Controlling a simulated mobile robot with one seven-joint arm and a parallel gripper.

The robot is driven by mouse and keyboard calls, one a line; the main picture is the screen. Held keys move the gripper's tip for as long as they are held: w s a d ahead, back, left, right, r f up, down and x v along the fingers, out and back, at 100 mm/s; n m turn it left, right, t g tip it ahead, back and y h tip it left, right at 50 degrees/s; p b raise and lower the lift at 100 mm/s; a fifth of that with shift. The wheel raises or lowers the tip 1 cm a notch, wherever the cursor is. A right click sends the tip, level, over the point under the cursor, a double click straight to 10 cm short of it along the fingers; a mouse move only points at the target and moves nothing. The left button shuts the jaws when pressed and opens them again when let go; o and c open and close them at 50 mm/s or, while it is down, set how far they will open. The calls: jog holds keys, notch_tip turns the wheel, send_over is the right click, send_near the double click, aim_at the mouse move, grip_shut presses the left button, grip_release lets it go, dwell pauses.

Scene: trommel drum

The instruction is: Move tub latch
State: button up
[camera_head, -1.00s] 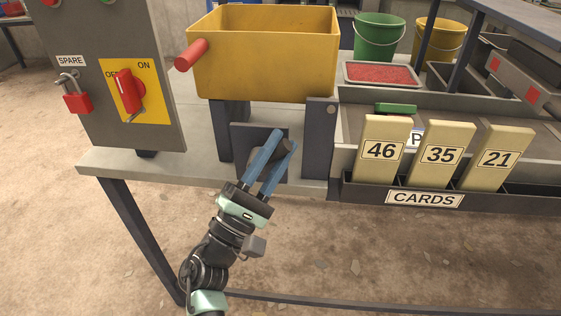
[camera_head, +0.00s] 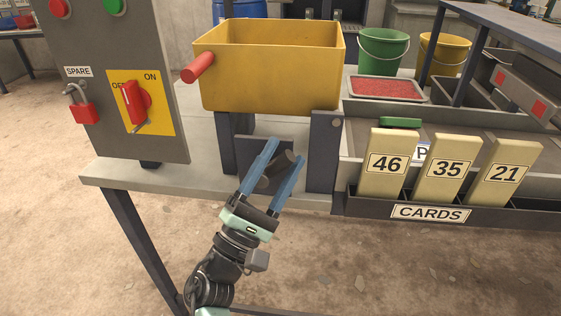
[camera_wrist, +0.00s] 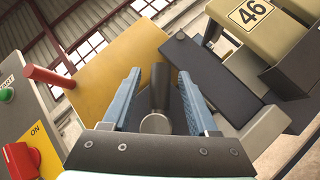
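The yellow tub (camera_head: 270,80) stands on dark posts above the bench, with a red handle (camera_head: 196,68) at its left. In the wrist view, the knob (camera_wrist: 156,120) lies between the spread fingers of my gripper (camera_wrist: 160,72), with a gap showing on both sides. The fingers partly hide the knob in the head view.
A grey panel with a red switch (camera_head: 133,102) and red padlock (camera_head: 83,112) stands at the left. A dark post (camera_head: 324,150) is close to the right of my fingers. Numbered cards stand in the card rack (camera_head: 405,208) farther right.

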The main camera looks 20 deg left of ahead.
jog(key=shift+s, duration=0.1)
jog(key=v, duration=1.2)
jog(key=shift+s+f+b, duration=0.25)
jog(key=shift+s+b, duration=0.05)
jog(key=shift+b, duration=0.05)
jog(key=shift+a, duration=0.1)
